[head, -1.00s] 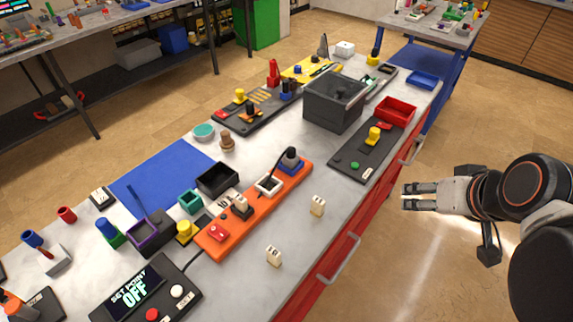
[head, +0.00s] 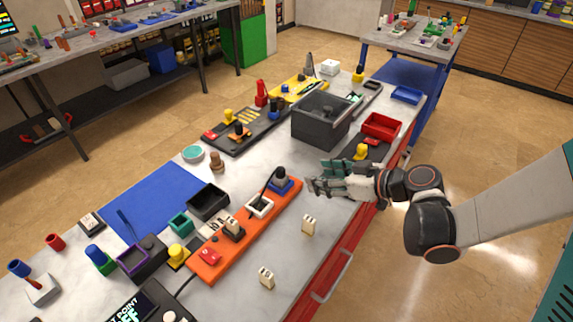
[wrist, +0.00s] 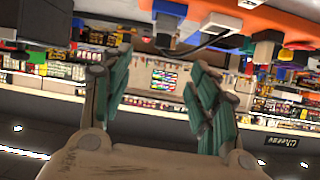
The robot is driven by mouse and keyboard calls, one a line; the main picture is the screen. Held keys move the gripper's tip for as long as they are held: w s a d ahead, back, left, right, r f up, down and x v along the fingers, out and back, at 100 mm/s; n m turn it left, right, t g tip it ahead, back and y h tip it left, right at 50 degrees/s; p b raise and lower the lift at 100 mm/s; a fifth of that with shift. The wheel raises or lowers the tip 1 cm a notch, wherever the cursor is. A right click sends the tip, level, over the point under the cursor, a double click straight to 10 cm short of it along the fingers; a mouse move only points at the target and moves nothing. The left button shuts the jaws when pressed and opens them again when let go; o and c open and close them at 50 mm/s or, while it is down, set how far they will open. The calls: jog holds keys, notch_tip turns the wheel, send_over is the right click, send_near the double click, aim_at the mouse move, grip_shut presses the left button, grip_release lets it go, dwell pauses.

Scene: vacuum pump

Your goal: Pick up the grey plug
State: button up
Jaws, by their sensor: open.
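A dark grey plug (head: 280,174) with a black cable stands in a blue socket (head: 281,186) at the far right end of the orange board (head: 222,247). The cable runs to a white square frame (head: 259,206) on the same board. My gripper (head: 315,177) is open and empty, just right of the plug and apart from it, its fingers pointing left toward it. In the wrist view, my fingers (wrist: 158,65) are spread, and the plug (wrist: 166,35) shows beyond them near the top, its cable bending right.
A dark grey bin (head: 320,125) and a red tray (head: 381,126) stand beyond my gripper. A blue mat (head: 155,200) leaves clear room left of the board.

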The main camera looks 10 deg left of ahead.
jog(key=b, duration=0.2)
send_near(282, 170)
jog(key=shift+n+y, duration=0.3)
jog(key=shift+n, duration=0.1)
jog(key=x, duration=0.3)
jog(key=f+x, duration=0.1)
jog(key=shift+w+a+f, duration=0.1)
jog(key=shift+w+f, duration=0.1)
jog(key=shift+r+b+x, duration=0.15)
jog(key=shift+b+x, duration=0.1)
jog(key=shift+x, duration=1.25)
jog(key=shift+r+b+x, duration=0.1)
jog(key=shift+b+x, duration=0.15)
jog(key=shift+x, duration=1.2)
jog(key=shift+r, duration=0.1)
jog(key=c, duration=1.2)
